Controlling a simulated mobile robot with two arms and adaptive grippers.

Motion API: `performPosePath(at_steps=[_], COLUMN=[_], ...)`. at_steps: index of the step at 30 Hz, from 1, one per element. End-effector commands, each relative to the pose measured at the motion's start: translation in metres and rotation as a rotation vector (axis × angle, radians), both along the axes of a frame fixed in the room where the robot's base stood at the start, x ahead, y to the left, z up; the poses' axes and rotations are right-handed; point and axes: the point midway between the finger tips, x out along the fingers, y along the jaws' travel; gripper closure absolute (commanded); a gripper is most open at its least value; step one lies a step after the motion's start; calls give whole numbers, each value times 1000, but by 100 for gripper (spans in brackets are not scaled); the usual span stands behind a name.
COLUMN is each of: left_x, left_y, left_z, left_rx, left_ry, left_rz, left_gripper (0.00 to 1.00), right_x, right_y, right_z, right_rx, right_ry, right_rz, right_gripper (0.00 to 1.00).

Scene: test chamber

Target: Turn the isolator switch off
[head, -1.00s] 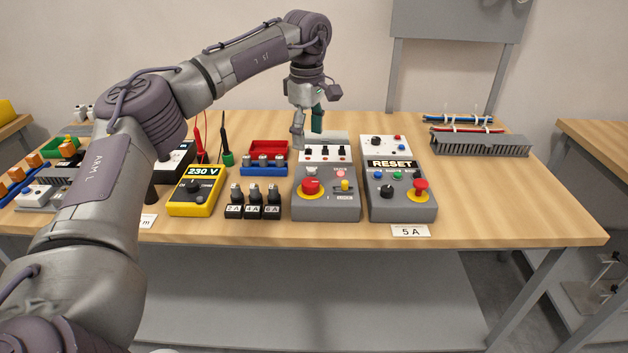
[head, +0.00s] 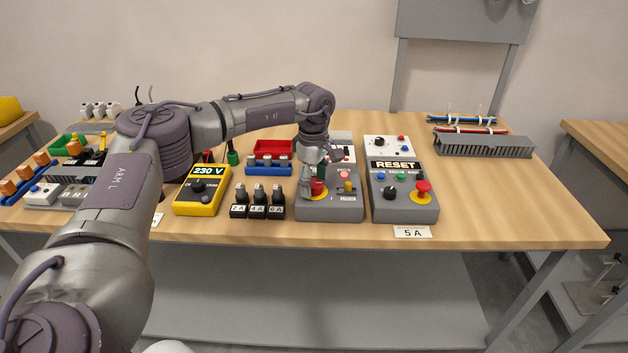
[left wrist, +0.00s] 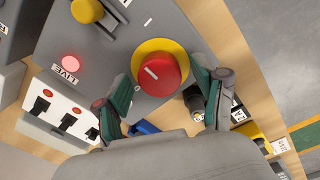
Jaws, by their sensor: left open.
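The isolator switch, a red round knob (left wrist: 161,72) with a short white line on a yellow disc, sits on a grey control box (head: 330,210). In the head view the red knob (head: 319,188) is partly hidden by my left gripper (head: 311,180). My left gripper (left wrist: 162,75) is open, pointing down, with one green-padded finger on each side of the knob. I cannot tell whether the fingers touch it. Beside the knob is a lit red lamp (left wrist: 70,63) marked LIVE. My right gripper is not in view.
On the same box is a yellow knob (left wrist: 87,10); a white panel with black switches (left wrist: 68,121) stands behind. To the right is a RESET box (head: 403,205) with a red button. Black fuse holders (head: 257,205) and a yellow 230 V meter (head: 201,195) stand left.

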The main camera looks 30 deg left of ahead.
Motion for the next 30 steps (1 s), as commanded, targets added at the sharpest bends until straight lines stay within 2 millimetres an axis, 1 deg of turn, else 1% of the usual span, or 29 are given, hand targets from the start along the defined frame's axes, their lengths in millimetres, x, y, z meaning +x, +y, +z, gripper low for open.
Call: performPosePath(at_steps=[2, 3, 13, 14, 23, 30], left_x=[0, 0, 0, 0, 0, 0], left_y=[0, 0, 0, 0, 0, 0], left_z=[0, 0, 0, 0, 0, 1], left_rx=[0, 0, 0, 0, 1, 0], left_ry=[0, 0, 0, 0, 0, 1], left_rz=[0, 0, 0, 0, 42, 184], left_gripper=[30, 33, 88, 90, 90, 90], right_x=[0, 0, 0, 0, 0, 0], right_y=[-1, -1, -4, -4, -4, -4], right_z=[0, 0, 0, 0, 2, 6], right_rx=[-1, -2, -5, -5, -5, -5], right_ry=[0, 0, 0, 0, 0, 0], right_rz=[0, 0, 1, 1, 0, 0], right_gripper=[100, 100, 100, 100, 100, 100])
